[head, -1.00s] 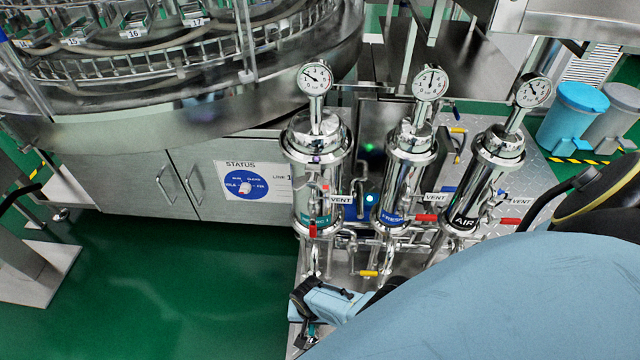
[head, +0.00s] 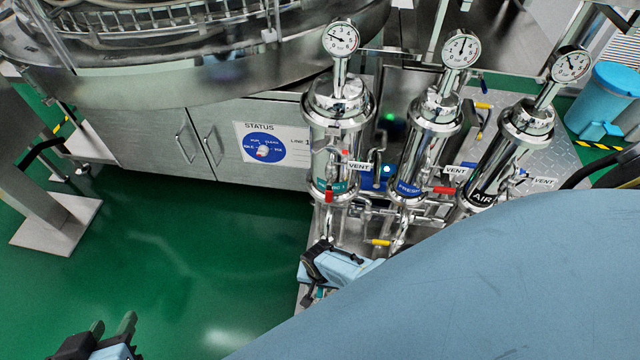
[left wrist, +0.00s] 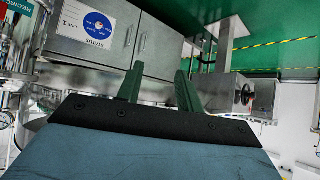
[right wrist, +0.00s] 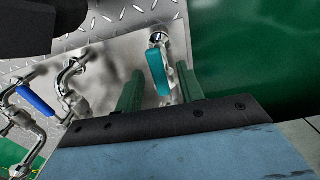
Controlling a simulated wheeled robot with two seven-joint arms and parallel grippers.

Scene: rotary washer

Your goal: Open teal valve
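The teal valve handle (right wrist: 159,72) shows in the right wrist view, on a metal pipe fitting above the diamond-plate floor. It lies between the two fingers of my right gripper (right wrist: 159,88), nearer the right finger. The gripper is open, with a gap to the left finger; whether the right finger touches the handle I cannot tell. In the head view my right gripper (head: 314,272) is low in front of the filter housings and mostly hides the valve. My left gripper (head: 112,335) is open and empty over the green floor at bottom left; its fingers also show in the left wrist view (left wrist: 158,86).
Three steel filter housings (head: 337,130) with gauges and red handles stand behind my right gripper. A yellow handle (head: 378,242) and a blue handle (right wrist: 35,101) are on nearby pipes. The machine cabinet (head: 180,140) is at the left. The green floor before it is clear.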

